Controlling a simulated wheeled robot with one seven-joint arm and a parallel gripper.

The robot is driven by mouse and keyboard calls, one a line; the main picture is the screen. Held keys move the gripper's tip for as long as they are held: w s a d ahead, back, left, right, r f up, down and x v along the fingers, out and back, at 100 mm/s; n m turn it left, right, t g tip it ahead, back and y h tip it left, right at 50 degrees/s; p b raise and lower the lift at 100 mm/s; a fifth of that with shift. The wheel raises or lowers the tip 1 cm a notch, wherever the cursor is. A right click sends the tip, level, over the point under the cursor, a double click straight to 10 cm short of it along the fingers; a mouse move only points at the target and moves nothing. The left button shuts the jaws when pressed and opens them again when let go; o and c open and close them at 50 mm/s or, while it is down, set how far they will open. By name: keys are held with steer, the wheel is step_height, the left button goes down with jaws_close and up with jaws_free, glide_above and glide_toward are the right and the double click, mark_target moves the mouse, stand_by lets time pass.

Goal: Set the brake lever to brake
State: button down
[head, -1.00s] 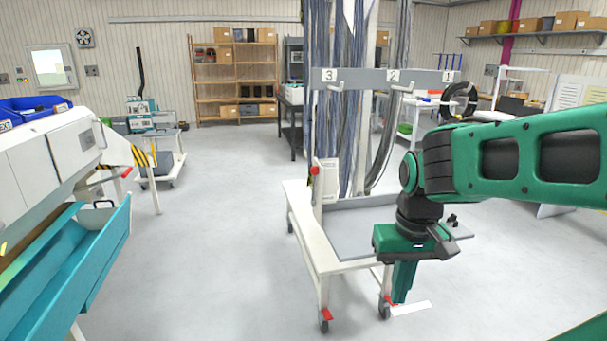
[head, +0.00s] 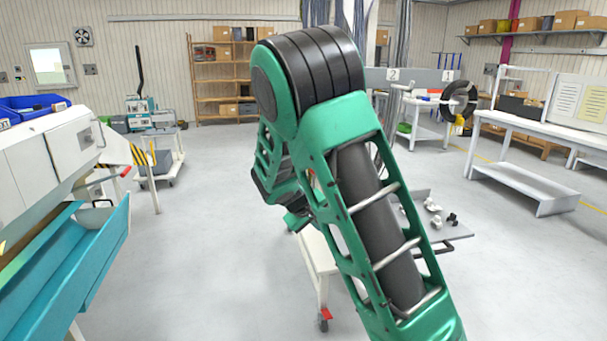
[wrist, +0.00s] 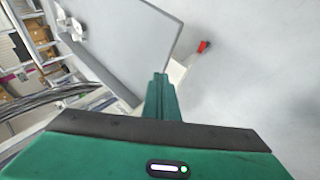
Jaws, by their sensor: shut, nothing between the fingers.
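My gripper (wrist: 160,80) shows in the wrist view with its green fingers together and nothing between them. In the head view my own green arm covers most of the gripper and the cart. A small red lever (wrist: 204,46) shows in the wrist view near the cart's white leg, apart from the fingertips, to their upper right. In the head view a red lever (head: 326,314) sits above a caster at the cart's front leg. I cannot tell whether these are the same lever, or which one is the brake lever. The white box with a red knob on the rack post is hidden.
The white cart (head: 318,262) carries a grey tray (head: 440,231) with small fittings. The numbered rail (head: 425,78) stands behind. A white machine with a teal trough (head: 75,260) is at the left, and a white workbench (head: 530,125) at the right. Floor between machine and cart is clear.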

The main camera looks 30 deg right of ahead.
steer(key=w+a+r+n+t+h, duration=0.2)
steer(key=w+r+n+t+h, duration=0.1)
steer(key=w, duration=0.5)
steer(key=w+a+r+n+t+h, duration=0.2)
steer(key=w+r+h, duration=0.3)
steer(key=w+r, duration=0.3)
steer(key=shift+w+a+r+n+t+h, duration=0.2)
steer(key=shift+w+a+n+t+h, duration=0.2)
steer(key=shift+w+a+t, duration=0.25)
steer(key=d, duration=0.9)
steer(key=shift+w+d+r, duration=0.15)
steer(key=shift+w+d, duration=0.05)
steer(key=shift+w, duration=0.25)
